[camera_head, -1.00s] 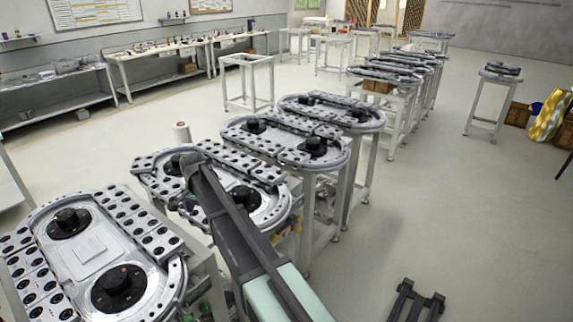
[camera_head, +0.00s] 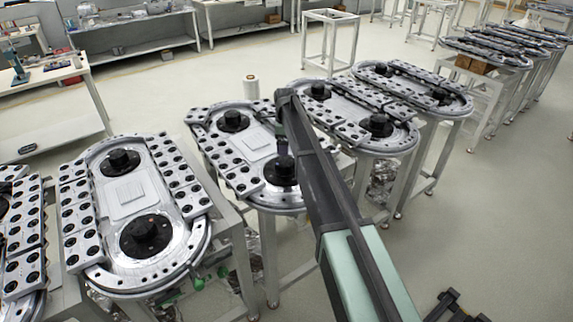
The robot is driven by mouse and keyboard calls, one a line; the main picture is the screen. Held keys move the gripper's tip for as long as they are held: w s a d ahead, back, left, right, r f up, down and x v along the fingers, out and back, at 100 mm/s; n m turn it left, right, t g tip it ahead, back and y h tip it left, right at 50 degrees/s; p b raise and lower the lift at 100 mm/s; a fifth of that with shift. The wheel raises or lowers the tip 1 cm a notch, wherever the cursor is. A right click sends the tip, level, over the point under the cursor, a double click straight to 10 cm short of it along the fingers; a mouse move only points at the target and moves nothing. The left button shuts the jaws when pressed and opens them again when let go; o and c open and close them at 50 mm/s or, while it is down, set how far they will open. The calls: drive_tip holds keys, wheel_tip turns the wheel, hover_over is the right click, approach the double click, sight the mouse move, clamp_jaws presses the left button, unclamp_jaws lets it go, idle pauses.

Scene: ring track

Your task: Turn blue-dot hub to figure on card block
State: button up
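Ring tracks with two round black hubs each stand in a row. On the nearest full track (camera_head: 170,275) the hubs are a front hub (camera_head: 146,232) and a rear hub (camera_head: 120,160), with a pale card block (camera_head: 123,192) between them. The track behind has a front hub (camera_head: 283,172), a rear hub (camera_head: 232,121) and a pale card block (camera_head: 258,141). I cannot make out a blue dot or a card figure. My gripper (camera_head: 283,151) points down at that track's front hub. Its fingers are too small and dark to tell open from shut, or whether they touch.
A white spool (camera_head: 251,86) stands behind the second track. More ring tracks stand behind it, including one (camera_head: 350,110) close to my arm. Part of another track shows at the left edge.

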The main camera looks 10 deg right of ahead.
sight(286, 161)
wheel_tip(286, 161, down, 10)
drive_tip(key=b, duration=0.8)
drive_tip(key=shift+w+d+b, duration=0.1)
drive_tip(key=shift+b, duration=0.25)
drive_tip(key=shift+r, duration=0.2)
drive_tip(key=shift+c, duration=0.3)
drive_tip(key=c, duration=0.7)
